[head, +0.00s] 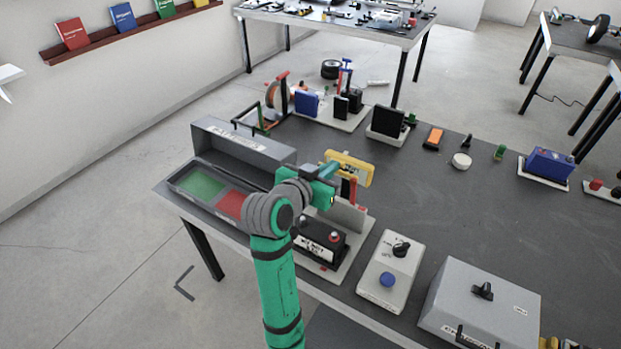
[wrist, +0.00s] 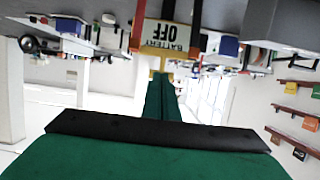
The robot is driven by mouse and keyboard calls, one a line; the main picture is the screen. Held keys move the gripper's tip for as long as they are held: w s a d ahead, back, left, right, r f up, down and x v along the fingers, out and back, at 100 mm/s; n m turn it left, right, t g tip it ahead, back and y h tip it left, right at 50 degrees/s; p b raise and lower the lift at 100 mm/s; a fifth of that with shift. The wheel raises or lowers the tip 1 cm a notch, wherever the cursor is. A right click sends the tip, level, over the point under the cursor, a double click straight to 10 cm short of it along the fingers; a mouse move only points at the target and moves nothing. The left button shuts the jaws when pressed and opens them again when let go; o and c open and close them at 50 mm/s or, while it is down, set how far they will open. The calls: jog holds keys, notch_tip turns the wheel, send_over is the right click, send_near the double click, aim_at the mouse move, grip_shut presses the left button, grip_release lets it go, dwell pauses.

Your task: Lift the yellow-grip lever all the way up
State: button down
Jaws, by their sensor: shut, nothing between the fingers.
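The yellow grip (head: 356,172) of the lever is a wide yellow bar in the head view, above a unit with red and black parts (head: 345,188) near the table's left end. In the wrist view my gripper's fingertips (wrist: 165,76) lie together in front of the grip's edge. I cannot tell whether they touch it. My arm hides part of the unit.
A grey box with green and red bins (head: 200,184) lies left of my arm. A black unit with a red knob (head: 322,238) stands below my gripper. A switch box with a blue button (head: 391,272) and a larger grey box (head: 480,303) stand right.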

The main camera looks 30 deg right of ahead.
jog(key=shift+w+d+r, duration=0.2)
jog(key=shift+w+d, duration=0.05)
jog(key=shift+d, duration=0.05)
jog(key=d+r+v, duration=0.1)
jog(key=r+v, duration=0.1)
jog(key=v, duration=1.2)
jog(key=shift+a+r, duration=0.25)
jog(key=shift+r, duration=0.05)
